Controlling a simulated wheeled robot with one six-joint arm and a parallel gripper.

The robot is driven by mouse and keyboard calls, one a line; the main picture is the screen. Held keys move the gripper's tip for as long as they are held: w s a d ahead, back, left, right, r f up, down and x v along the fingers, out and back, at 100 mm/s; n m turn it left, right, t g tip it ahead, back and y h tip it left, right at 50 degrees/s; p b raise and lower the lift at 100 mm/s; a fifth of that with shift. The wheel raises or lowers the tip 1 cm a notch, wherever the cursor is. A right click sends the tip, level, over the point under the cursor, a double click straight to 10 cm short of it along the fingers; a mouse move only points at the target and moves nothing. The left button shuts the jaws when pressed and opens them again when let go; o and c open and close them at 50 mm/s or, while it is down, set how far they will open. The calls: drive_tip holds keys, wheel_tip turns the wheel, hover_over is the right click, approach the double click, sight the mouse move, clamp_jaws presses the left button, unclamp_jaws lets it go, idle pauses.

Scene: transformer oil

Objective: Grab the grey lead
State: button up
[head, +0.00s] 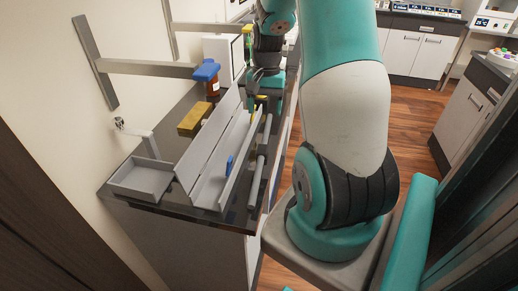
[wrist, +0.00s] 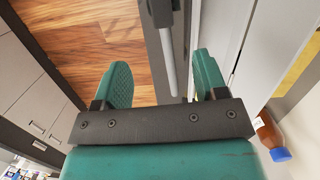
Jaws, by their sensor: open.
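A slim grey rod, which looks like the grey lead (head: 256,180), lies along the aisle-side edge of the dark bench top in the head view, with a dark part at its far end. In the wrist view a grey rod (wrist: 168,55) joined to a dark block shows in the gap between the fingers. My gripper (wrist: 165,70) is open, with two teal fingers apart and nothing held. In the head view my gripper (head: 264,104) is over the far part of the bench, near the far end of the grey trough. I cannot tell its height above the rod.
A long grey trough (head: 208,190) with a blue piece (head: 230,165) stands beside the rod. A grey tray (head: 143,178), a yellow block (head: 195,118) and a brown bottle with blue cap (head: 212,87) are on the bench's wall side. Wooden floor (head: 405,125) is open beyond my arm.

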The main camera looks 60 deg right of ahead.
hover_over(262, 149)
drive_tip(key=d, duration=0.1)
wheel_tip(262, 149, down, 7)
drive_tip(key=shift+w+d+f+p, duration=0.1)
drive_tip(key=shift+f+p, duration=0.1)
drive_tip(key=shift+p, duration=0.25)
drive_tip(key=shift+a+f+p, duration=0.25)
drive_tip(key=shift+f+p, duration=0.15)
drive_tip(key=shift+f, duration=1)
drive_tip(key=shift+a+f+p, duration=0.2)
drive_tip(key=shift+f+p, duration=0.2)
drive_tip(key=shift+f, duration=0.95)
drive_tip(key=c, duration=1.1)
drive_tip(key=shift+r, duration=0.2)
